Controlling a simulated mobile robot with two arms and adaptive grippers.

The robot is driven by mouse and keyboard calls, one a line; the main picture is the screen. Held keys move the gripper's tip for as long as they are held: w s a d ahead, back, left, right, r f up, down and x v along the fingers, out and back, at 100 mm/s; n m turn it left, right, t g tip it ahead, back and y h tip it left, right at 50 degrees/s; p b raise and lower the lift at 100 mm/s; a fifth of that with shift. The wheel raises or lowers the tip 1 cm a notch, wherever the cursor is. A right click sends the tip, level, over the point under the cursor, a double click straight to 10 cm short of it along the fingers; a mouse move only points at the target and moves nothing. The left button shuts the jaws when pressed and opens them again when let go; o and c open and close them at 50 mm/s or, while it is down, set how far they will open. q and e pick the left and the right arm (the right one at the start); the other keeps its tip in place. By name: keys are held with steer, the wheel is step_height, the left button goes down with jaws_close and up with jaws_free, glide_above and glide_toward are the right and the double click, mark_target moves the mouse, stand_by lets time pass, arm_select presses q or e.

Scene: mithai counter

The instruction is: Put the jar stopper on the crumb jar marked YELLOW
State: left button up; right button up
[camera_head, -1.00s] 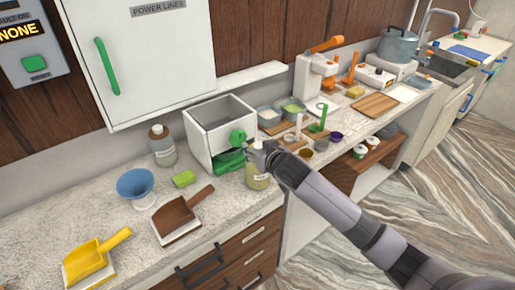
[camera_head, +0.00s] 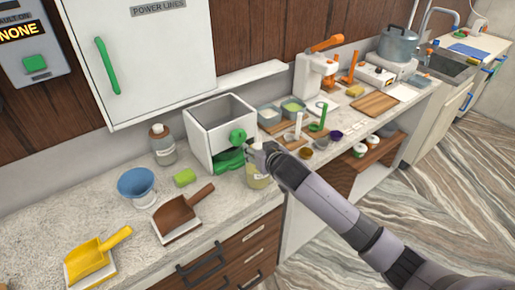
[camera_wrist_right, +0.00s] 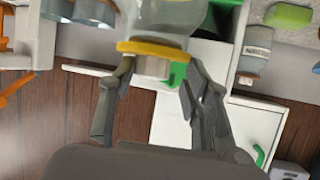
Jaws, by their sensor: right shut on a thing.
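The crumb jar (camera_head: 257,180) is a clear jar on the counter's front edge, with a pale label in the head view. In the right wrist view the jar (camera_wrist_right: 165,18) shows a yellow band around its mouth. The jar stopper (camera_wrist_right: 152,67), a short beige-grey cylinder, is at the jar's mouth, lined up with it. My right gripper (camera_wrist_right: 155,78) is shut on the stopper, one finger on each side. In the head view the right gripper (camera_head: 260,158) is over the jar's top and hides the stopper. Whether the stopper is fully seated cannot be told. My left gripper is out of view.
A white box with a green knob (camera_head: 220,125) stands close behind the jar. Small dishes and tools stand to the right.

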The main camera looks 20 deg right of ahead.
steer(key=o, duration=0.9)
steer(key=v, duration=1.2)
